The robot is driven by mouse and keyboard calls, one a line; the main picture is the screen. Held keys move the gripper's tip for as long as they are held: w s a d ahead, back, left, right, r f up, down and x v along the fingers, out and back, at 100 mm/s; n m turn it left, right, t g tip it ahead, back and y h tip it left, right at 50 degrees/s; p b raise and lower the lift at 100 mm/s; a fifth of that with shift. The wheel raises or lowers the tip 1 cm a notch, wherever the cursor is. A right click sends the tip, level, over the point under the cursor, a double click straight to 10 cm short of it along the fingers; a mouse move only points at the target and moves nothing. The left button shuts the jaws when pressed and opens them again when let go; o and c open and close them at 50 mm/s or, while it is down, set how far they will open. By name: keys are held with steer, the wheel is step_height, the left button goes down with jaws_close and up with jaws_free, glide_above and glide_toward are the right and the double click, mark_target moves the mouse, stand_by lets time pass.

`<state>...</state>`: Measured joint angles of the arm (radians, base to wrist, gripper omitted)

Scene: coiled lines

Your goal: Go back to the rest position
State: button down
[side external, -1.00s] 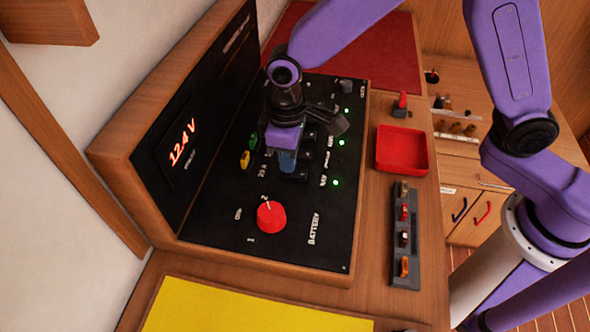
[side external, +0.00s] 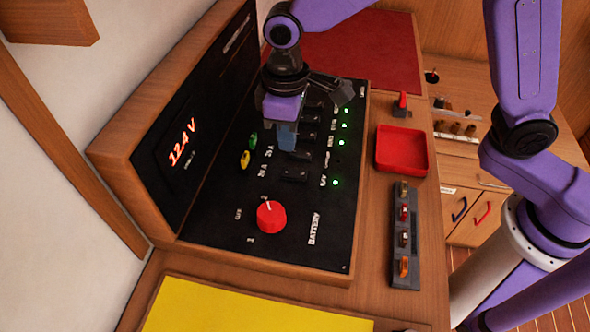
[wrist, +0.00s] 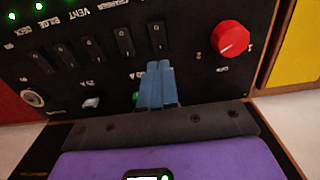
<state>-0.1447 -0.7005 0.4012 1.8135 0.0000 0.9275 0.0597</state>
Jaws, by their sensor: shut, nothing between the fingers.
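My gripper (side external: 286,142) hangs over the black switch panel (side external: 315,262) in the side view, fingers pointing down. Its blue fingers are closed together and hold nothing. In the wrist view the closed fingertips (wrist: 159,72) appear in front of the panel, below the row of black rocker switches (wrist: 125,42). They look clear of the panel, though the exact gap is hard to judge. The switch nearest the red knob (side external: 271,216) is in plain view (side external: 295,174); my gripper partly hides the area behind it.
An upright panel shows a lit 12.4 V display (side external: 182,142). Yellow (side external: 245,159) and green (side external: 253,141) fuses stand beside the switches. To the right are a red tray (side external: 402,150) and a dark rack (side external: 404,235) of small parts. A yellow mat (side external: 250,310) lies in front.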

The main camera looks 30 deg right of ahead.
stand_by(0.3)
steer(key=s+d+r+n, duration=0.3)
steer(key=s+d, duration=1.8)
steer(key=d, duration=0.3)
steer(key=shift+s+n, duration=0.2)
steer(key=shift+n, duration=0.1)
